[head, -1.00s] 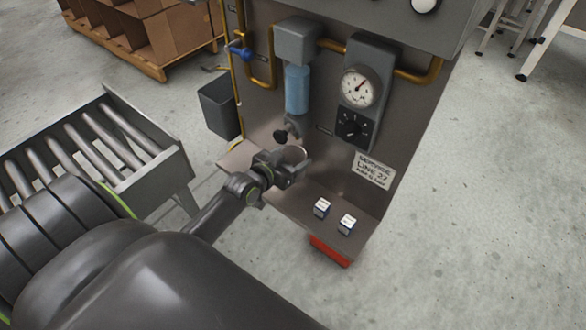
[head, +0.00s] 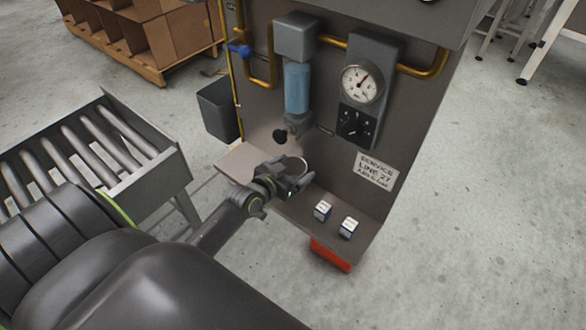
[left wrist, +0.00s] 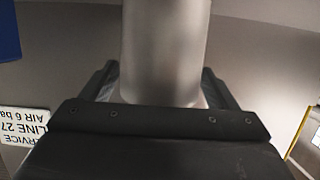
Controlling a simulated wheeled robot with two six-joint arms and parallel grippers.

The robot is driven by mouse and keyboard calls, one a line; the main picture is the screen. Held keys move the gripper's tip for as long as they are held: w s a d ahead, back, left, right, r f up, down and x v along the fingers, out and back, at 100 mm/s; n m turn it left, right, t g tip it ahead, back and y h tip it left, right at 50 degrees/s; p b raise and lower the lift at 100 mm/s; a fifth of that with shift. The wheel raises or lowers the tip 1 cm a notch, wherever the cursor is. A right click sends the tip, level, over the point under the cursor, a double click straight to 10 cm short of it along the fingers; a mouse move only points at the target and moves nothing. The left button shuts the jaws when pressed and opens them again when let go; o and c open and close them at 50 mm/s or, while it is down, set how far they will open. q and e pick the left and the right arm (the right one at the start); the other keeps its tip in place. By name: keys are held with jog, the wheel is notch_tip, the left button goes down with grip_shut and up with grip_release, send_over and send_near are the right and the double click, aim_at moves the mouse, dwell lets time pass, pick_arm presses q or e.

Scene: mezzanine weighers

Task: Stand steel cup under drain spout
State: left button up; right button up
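The steel cup (head: 297,161) is upright at the shelf below the filter in the head view, partly hidden by my left gripper. My left gripper (head: 290,184) is shut on it from the front. In the left wrist view the cup (left wrist: 164,50) fills the space between the two fingers (left wrist: 163,88). The cup appears lower and nearer me than the spout. I cannot tell whether its base touches the shelf. My right gripper is not in view.
The steel shelf (head: 243,158) carries two small white-and-blue boxes (head: 322,210) right of the cup. A gauge (head: 361,84) and a service sign (head: 376,171) are on the panel. A grey bin (head: 218,110) and roller conveyor (head: 150,165) are at the left.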

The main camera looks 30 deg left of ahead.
pick_arm(q)
jog(key=shift+o, duration=0.2)
jog(key=shift+r, duration=0.1)
jog(key=shift+s+r, duration=0.1)
jog(key=d+p+v, duration=0.1)
jog(key=p+v, duration=0.1)
jog(key=v, duration=0.9)
jog(key=s+d+f+n+g, duration=0.1)
jog(key=s+d+f+g, duration=0.1)
jog(key=s, duration=0.5)
jog(key=s+d+f+g, duration=0.2)
jog(key=s+f+g, duration=0.3)
jog(key=s+g, duration=0.1)
jog(key=s+d+f+n+g, duration=0.1)
jog(key=s+f+g, duration=0.3)
jog(key=s, duration=0.4)
jog(key=shift+s+d+n+y, duration=0.2)
jog(key=shift+d+n+y, duration=0.1)
jog(key=shift+d, duration=0.6)
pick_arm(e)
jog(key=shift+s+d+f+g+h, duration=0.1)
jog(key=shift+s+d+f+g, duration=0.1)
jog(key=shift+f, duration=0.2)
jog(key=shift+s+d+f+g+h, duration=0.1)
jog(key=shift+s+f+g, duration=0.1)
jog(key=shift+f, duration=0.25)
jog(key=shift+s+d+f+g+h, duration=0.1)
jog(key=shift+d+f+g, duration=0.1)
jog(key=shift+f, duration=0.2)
